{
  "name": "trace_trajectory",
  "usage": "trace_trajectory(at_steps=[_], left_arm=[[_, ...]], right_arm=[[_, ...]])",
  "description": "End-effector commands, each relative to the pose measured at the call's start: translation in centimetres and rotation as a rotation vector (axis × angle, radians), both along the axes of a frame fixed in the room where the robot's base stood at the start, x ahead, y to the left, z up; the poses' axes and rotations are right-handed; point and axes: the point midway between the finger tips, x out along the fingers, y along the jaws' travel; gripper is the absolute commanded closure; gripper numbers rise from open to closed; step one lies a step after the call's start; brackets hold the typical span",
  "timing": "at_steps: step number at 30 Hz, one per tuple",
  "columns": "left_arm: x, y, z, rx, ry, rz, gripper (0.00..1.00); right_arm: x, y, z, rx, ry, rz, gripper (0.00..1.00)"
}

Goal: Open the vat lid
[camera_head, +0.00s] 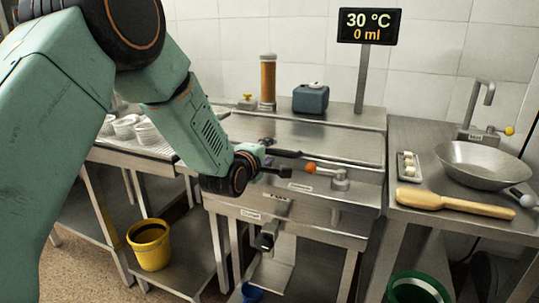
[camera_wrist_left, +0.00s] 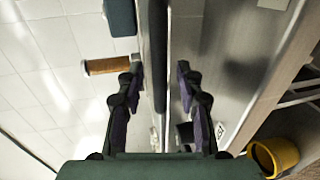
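The steel vat (camera_head: 290,205) stands in the middle of the head view, its flat lid (camera_head: 315,140) lying shut on top. My left gripper (camera_head: 282,161) is at the lid's front edge, left of an orange-knobbed lever (camera_head: 310,168). In the left wrist view, the left gripper (camera_wrist_left: 159,70) is open, its two fingers apart. A dark bar (camera_wrist_left: 158,40), seemingly the lid's handle, runs between the fingers' lines. I cannot tell whether either finger touches it. My right gripper is not in view.
A display (camera_head: 369,25) reads 30 °C and 0 ml. Behind the lid stand a brown cylinder (camera_head: 268,82) and a blue-grey container (camera_head: 310,98). The right counter holds a wooden paddle (camera_head: 450,203) and a metal bowl (camera_head: 485,165). A yellow bucket (camera_head: 150,245) stands low left.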

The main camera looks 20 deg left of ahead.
Motion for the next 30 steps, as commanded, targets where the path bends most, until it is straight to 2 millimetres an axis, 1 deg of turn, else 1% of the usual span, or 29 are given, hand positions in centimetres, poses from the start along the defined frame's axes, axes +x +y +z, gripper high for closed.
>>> trace_trajectory(at_steps=[1,5,13,14,26,30], left_arm=[[0.39,-0.01,-0.13,0.001,0.000,0.000,0.64],[0.91,-0.03,-0.22,0.001,0.000,0.000,0.64],[1.00,-0.03,-0.20,0.001,0.001,0.000,0.64],[1.00,-0.03,-0.20,0.001,0.001,0.000,0.65],[0.98,-0.02,-0.19,0.001,0.001,0.000,0.99],[0.98,-0.02,-0.20,0.001,0.001,0.000,1.00]], right_arm=[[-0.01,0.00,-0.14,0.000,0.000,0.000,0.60],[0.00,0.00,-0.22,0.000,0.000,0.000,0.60],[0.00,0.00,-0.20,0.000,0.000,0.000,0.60],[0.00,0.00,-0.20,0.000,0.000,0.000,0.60],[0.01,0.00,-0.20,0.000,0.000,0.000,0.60],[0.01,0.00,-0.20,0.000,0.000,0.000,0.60]])
